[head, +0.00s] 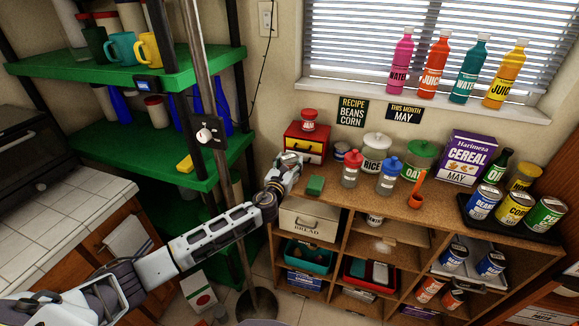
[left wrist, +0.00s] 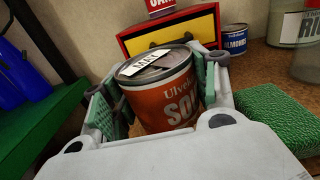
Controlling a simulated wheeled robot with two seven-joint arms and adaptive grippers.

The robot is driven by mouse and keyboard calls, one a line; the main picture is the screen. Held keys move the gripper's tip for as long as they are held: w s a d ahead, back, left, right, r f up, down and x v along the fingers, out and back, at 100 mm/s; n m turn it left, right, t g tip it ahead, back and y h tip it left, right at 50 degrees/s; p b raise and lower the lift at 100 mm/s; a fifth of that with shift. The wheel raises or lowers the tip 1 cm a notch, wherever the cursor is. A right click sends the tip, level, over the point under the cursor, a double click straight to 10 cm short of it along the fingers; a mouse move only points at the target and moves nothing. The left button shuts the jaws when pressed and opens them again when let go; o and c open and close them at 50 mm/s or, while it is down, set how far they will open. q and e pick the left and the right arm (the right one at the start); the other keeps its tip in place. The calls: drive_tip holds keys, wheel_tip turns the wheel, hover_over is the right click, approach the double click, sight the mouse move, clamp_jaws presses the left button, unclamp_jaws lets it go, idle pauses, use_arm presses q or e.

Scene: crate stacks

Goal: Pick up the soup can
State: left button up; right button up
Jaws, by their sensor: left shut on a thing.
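The soup can (left wrist: 172,92) is orange-red with a grey metal lid, white "SOU" lettering and a small white "MAY" tag on top. It stands roughly upright between the green-padded fingers of my left gripper (left wrist: 160,92) in the left wrist view. The fingers are shut on its sides. In the head view my left gripper (head: 287,168) is at the left end of the wooden counter, in front of the red and yellow drawer box (head: 303,144). The can is mostly hidden there. I cannot tell whether its base touches the counter. My right gripper is not in view.
A green sponge (head: 315,185) lies just right of my left gripper. A blue almond can (left wrist: 235,38) stands behind it. Bottles (head: 350,170), jars and a cereal box (head: 467,160) fill the counter further right. Green shelves (head: 190,70) stand close on the left.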

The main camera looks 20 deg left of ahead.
use_arm(q)
drive_tip(key=shift+r, duration=0.65)
wheel_tip(320, 180, up, 8)
drive_tip(key=shift+r+p, duration=0.1)
drive_tip(key=shift+p, duration=0.8)
drive_tip(key=shift+r, duration=0.35)
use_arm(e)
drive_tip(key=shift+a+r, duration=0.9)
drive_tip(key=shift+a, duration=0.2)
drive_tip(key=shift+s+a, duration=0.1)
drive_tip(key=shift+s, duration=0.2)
